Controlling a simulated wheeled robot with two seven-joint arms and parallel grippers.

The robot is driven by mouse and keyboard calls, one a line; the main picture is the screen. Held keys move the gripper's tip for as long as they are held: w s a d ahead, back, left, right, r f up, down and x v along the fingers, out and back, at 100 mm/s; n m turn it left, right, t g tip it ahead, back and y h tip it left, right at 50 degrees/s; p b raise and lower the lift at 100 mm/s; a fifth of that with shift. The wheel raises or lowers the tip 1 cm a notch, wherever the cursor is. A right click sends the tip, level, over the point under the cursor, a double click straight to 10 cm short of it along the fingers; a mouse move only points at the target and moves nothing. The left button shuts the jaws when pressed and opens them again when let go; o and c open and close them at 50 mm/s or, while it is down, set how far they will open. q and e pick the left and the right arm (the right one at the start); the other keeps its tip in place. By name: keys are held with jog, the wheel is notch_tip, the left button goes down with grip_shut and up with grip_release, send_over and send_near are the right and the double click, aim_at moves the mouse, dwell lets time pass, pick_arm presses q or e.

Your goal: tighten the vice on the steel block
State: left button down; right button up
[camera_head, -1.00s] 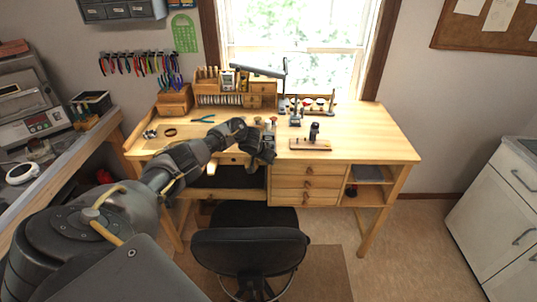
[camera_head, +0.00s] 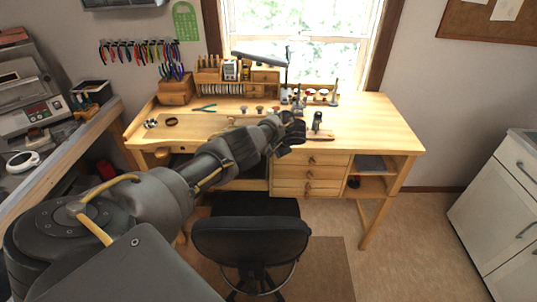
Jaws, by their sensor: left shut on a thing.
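The small dark vice (camera_head: 317,122) stands upright on its wooden base (camera_head: 321,137) near the front edge of the workbench, right of the middle. My left gripper (camera_head: 293,132) is at the vice's left side, low over the bench top. It is shut on what appears to be the vice handle, but the fingers and wrist hide most of the handle. The steel block is too small to make out between the jaws. My right gripper is not in view.
The wooden workbench (camera_head: 378,128) has free room to the right of the vice. A black chair (camera_head: 250,241) is in front.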

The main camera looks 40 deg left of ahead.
pick_arm(q)
jog(key=g+y+b, duration=0.1)
jog(key=b, duration=0.2)
jog(key=m+g+y+b, duration=0.1)
jog(key=y+b, duration=0.1)
jog(key=b, duration=0.1)
jog(key=shift+f+y+b, duration=0.1)
jog(key=shift+y+b, duration=0.2)
jog(key=shift+r+m+y+b, duration=0.3)
jog(key=shift+y+b, duration=0.1)
jog(key=shift+b, duration=0.35)
jog(key=c, duration=1.3)
grip_release()
jog(key=shift+c, duration=0.2)
